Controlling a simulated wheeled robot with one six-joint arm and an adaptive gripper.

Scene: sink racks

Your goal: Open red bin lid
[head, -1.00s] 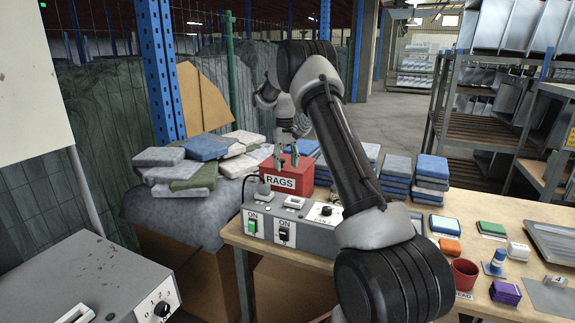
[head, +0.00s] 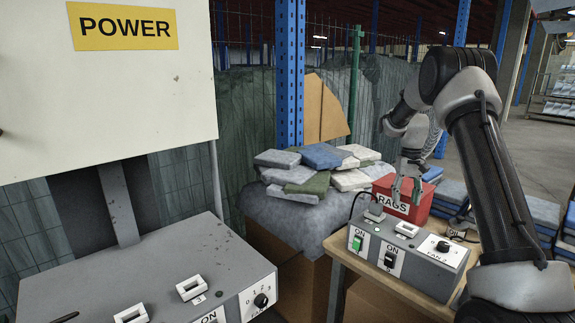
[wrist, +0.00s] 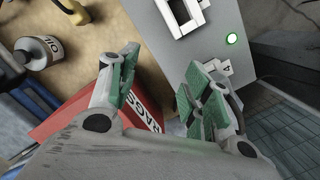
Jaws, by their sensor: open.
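The red bin (head: 421,208), with a white RAGS label, stands at the back left of the wooden workbench. Its top is partly covered by my gripper, and I cannot clearly make out the lid's edge or handle. My gripper (head: 405,193) is open and empty, pointing down at the bin's front left, over its label. In the wrist view my gripper (wrist: 160,80) has its two green-padded fingers spread, with nothing between them. The red bin (wrist: 72,112) shows behind and beside the left finger there. I cannot tell whether a finger touches it.
A grey switch box (head: 425,254) with ON switches and a fan dial sits just in front of the bin. Folded rags (head: 320,156) are piled to the left; blue stacks (head: 540,213) stand to the right. A grey power cabinet (head: 140,275) fills the lower left.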

